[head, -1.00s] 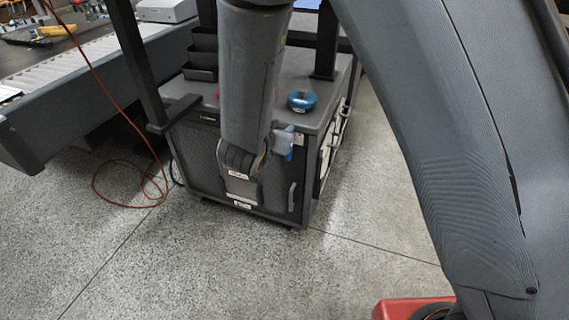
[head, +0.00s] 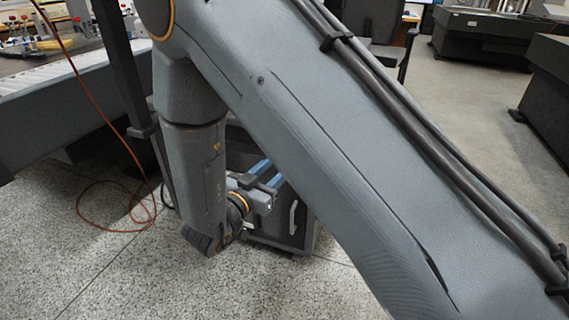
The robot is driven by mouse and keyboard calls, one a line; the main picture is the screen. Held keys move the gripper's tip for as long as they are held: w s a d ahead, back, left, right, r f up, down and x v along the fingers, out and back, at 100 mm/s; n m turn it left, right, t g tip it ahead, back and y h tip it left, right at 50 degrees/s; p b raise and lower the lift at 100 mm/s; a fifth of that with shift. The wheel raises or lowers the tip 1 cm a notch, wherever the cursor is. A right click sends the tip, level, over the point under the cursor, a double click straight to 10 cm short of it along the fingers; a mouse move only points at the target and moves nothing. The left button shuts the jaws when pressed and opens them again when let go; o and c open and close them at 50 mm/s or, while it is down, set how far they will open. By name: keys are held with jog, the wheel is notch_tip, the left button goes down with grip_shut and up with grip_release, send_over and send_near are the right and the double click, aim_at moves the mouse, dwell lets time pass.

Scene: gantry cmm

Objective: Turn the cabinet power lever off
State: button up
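The dark grey cabinet (head: 303,238) stands on the floor behind my arm, in the middle of the head view. Only its lower front right part shows, with a light vertical handle (head: 293,217) on its front. I cannot make out the power lever; my arm hides most of the cabinet's top and front. My gripper (head: 270,175) points right, in front of the cabinet's upper part in the picture. Its two blue-tipped fingers appear apart, with nothing seen between them. I cannot tell its distance from the cabinet.
A dark upright post (head: 118,70) stands left of my arm. An orange cable (head: 95,100) hangs down and coils on the floor. A long grey bench (head: 70,110) is at the left. Open speckled floor (head: 100,270) lies in front.

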jog(key=x, duration=0.3)
jog(key=shift+w+d+b, duration=0.15)
jog(key=shift+w+b, duration=0.1)
jog(key=shift+b, duration=0.15)
grip_shut()
